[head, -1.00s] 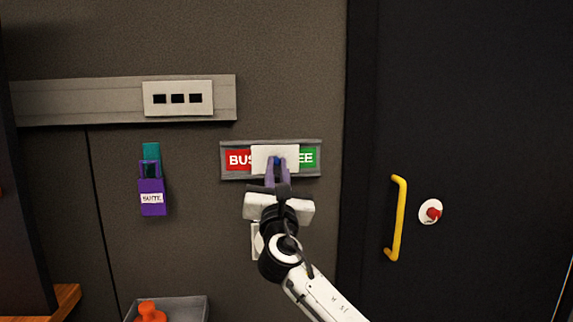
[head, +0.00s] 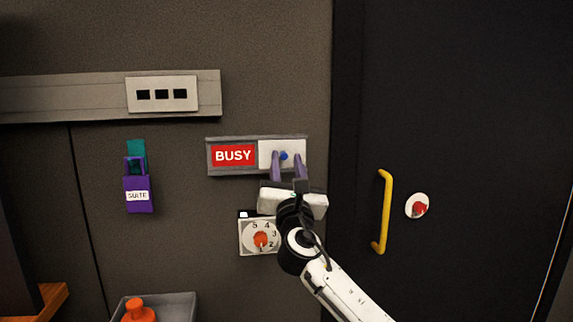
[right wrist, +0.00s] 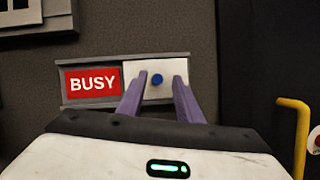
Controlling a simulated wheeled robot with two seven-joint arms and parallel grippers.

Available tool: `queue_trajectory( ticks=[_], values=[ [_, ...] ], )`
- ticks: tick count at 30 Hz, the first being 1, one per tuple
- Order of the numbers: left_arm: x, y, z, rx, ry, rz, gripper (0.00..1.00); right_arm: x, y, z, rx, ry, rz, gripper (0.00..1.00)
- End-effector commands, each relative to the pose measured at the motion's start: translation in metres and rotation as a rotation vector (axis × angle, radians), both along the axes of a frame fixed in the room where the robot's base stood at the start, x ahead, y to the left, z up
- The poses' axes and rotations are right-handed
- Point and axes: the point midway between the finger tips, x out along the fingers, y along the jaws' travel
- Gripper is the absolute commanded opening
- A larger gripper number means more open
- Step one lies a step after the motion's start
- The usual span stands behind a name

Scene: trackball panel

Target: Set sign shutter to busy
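The sign (head: 213,170) is a grey rail on the wall with a sliding white shutter (head: 268,147). The shutter sits at the right end and covers that side, and the red BUSY panel (head: 233,155) shows in full on the left. A blue knob (head: 284,156) stands on the shutter. My right gripper (head: 286,157) is in front of the shutter with its purple fingers apart on either side of the knob. In the right wrist view the blue knob (right wrist: 157,80) is clear of both fingers of the right gripper (right wrist: 156,82). My left gripper is not in view.
Below the sign is a dial (head: 260,238) with a red-orange knob. A purple SUITE tag (head: 138,194) hangs at left. A grey tray (head: 178,305) holds an orange object. The dark door (head: 460,100) at right has a yellow handle (head: 385,212) and a red button (head: 418,207).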

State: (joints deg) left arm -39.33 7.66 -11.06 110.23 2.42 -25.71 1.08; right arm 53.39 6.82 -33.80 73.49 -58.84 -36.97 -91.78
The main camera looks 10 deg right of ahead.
Motion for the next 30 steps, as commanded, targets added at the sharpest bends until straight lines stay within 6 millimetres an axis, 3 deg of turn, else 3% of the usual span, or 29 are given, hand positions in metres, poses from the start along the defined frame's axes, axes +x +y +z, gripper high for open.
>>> queue_trajectory(
  ticks=[8, 21, 30],
  values=[
    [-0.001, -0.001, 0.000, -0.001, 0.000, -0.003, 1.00, -0.018, 0.003, -0.008, 0.000, 0.000, 0.002, 0.33],
    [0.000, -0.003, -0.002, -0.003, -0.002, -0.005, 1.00, -0.086, 0.010, -0.036, 0.000, 0.001, 0.000, 0.33],
    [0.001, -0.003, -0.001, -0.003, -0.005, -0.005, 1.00, -0.095, 0.011, -0.039, 0.000, 0.000, 0.000, 0.33]
  ],
)
